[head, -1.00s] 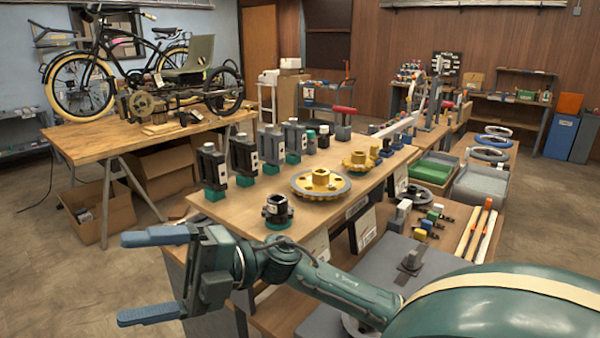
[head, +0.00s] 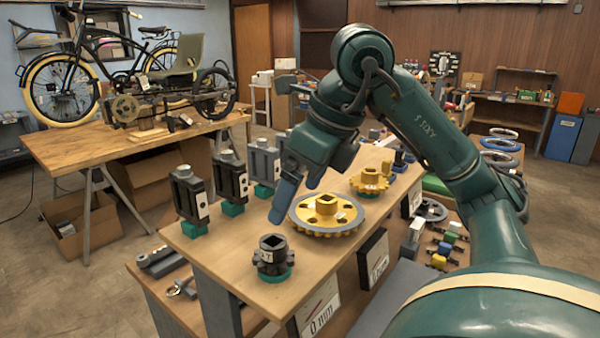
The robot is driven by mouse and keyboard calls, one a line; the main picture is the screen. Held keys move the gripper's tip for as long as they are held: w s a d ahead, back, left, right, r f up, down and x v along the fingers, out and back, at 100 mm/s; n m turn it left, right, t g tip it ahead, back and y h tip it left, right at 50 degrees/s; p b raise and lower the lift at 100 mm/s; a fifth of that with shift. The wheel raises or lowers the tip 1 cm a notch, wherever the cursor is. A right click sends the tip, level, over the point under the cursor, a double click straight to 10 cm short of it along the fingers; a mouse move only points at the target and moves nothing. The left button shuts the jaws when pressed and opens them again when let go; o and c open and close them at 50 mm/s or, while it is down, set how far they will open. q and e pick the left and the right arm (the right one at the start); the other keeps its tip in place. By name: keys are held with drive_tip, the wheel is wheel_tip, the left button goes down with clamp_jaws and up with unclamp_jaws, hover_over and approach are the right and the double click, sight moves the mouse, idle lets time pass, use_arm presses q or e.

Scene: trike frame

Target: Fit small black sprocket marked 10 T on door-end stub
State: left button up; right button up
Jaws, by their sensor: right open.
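A small black toothed sprocket (head: 272,251) sits on a teal base at the near left corner of the bench in the head view. A pale mark shows on it, too small to read. My right gripper (head: 281,150) is open and empty. It hangs above the bench, behind the black sprocket and left of the large gold sprocket (head: 327,228); one blue finger points down beside that sprocket. The trike frame (head: 150,98) stands on the wooden table at the back left. I cannot pick out the door-end stub on it. My left gripper is not in view.
A smaller gold sprocket (head: 369,182) sits behind the large one. Several dark upright blocks (head: 190,195) on teal bases line the bench's left edge. The wooden table (head: 85,150) stands apart, with open floor (head: 95,290) before it.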

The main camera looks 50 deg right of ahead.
drive_tip(key=b, duration=0.2)
approach(273, 244)
drive_tip(key=shift+s+a+f, duration=0.25)
drive_tip(key=shift+a+f, duration=0.6)
drive_tip(key=shift+f, duration=0.1)
drive_tip(key=x, duration=0.5)
drive_tip(key=shift+w+f, duration=0.1)
drive_tip(key=shift+w, duration=0.05)
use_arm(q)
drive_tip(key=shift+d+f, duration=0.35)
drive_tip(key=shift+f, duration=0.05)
use_arm(e)
drive_tip(key=shift+x, duration=0.75)
drive_tip(key=c, duration=1.1)
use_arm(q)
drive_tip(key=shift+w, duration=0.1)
use_arm(e)
drive_tip(key=shift+c, duration=0.2)
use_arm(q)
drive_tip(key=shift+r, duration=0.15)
